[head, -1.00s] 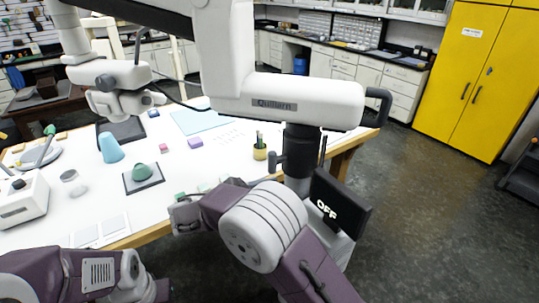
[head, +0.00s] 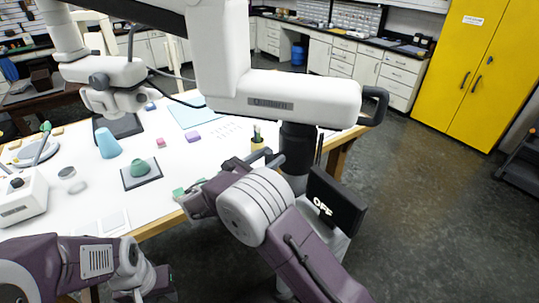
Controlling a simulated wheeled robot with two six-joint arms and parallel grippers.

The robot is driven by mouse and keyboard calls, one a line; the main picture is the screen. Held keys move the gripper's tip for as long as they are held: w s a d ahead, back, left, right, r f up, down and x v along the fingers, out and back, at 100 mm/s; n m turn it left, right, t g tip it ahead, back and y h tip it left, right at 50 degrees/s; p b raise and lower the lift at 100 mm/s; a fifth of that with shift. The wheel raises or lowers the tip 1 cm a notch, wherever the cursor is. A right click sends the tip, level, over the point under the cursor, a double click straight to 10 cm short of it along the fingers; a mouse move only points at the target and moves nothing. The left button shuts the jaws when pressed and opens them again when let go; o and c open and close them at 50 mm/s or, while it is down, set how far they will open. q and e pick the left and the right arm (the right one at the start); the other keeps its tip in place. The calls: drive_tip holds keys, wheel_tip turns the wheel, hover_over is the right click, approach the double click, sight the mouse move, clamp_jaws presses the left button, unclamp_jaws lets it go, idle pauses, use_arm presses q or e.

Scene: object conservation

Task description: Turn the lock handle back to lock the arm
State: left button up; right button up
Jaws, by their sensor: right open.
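The white boom arm (head: 270,92) spans the view on a dark column (head: 297,150). A small dark lever (head: 275,162), which looks like the lock handle, sticks out from the left of the column. My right gripper (head: 187,199) is open at the table's front edge, left of the lever and apart from it. Part of my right wrist lies just left of the lever. My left gripper (head: 152,290) is low at the bottom left, away from the column. Its fingertips are not clear.
A black screen (head: 335,203) reading "OFF" hangs beside the column. A dark loop handle (head: 375,105) is at the boom's right end.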

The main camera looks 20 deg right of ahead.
drive_tip(key=shift+s, duration=0.1)
clamp_jaws()
drive_tip(key=shift+f+m+b, duration=0.1)
drive_tip(key=shift+m+b, duration=0.4)
drive_tip(key=shift+b, duration=0.45)
drive_tip(key=m+h+b, duration=0.1)
drive_tip(key=m+b, duration=0.3)
drive_tip(key=b, duration=0.1)
drive_tip(key=m+h+b, duration=0.1)
drive_tip(key=m+b, duration=0.4)
drive_tip(key=s+m+g+h+b, duration=0.1)
drive_tip(key=m+b, duration=0.3)
drive_tip(key=shift+d+f+m+b, duration=0.15)
drive_tip(key=shift+f+m+b, duration=0.15)
drive_tip(key=shift+m+b, duration=0.1)
drive_tip(key=m+b, duration=0.2)
drive_tip(key=m, duration=0.1)
drive_tip(key=shift+m+g, duration=0.3)
drive_tip(key=shift+m+g+h+b, duration=0.3)
drive_tip(key=shift+m+b, duration=0.4)
drive_tip(key=shift+m, duration=0.2)
drive_tip(key=shift+r, duration=0.1)
